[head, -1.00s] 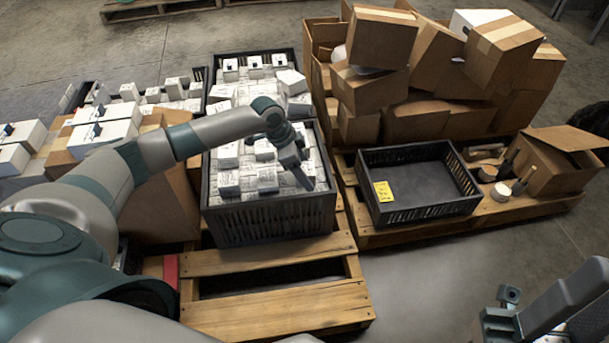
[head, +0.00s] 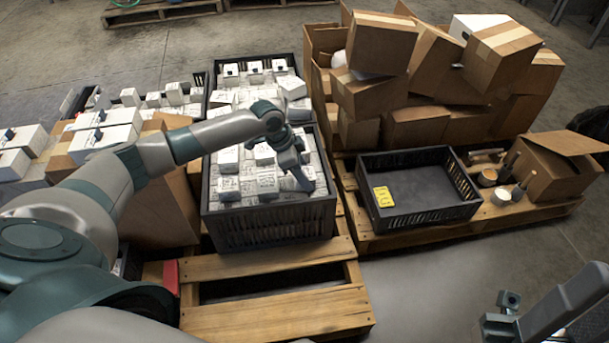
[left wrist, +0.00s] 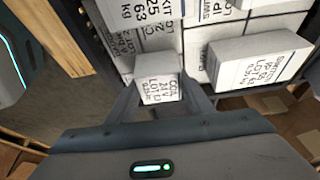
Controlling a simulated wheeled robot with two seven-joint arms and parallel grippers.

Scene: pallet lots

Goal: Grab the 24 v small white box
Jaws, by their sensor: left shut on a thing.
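My left gripper (head: 304,184) reaches into the front black crate (head: 270,229), which holds several small white boxes in rows. In the left wrist view my left gripper (left wrist: 164,100) is shut on a small white box (left wrist: 157,89) whose label reads about "24 V" and "LOT". The fingers are on either side of that box, and its printed face is toward the camera. In the head view the held box is largely hidden by the gripper. Part of my right arm shows at the lower right; whether its jaws are open cannot be seen.
More labelled white boxes (left wrist: 258,60) lie close beside the held one. An empty black crate (head: 427,211) with a yellow label stands on the right pallet. Cardboard boxes (head: 417,125) are piled behind it. A second crate of white boxes (head: 232,98) stands behind the front one.

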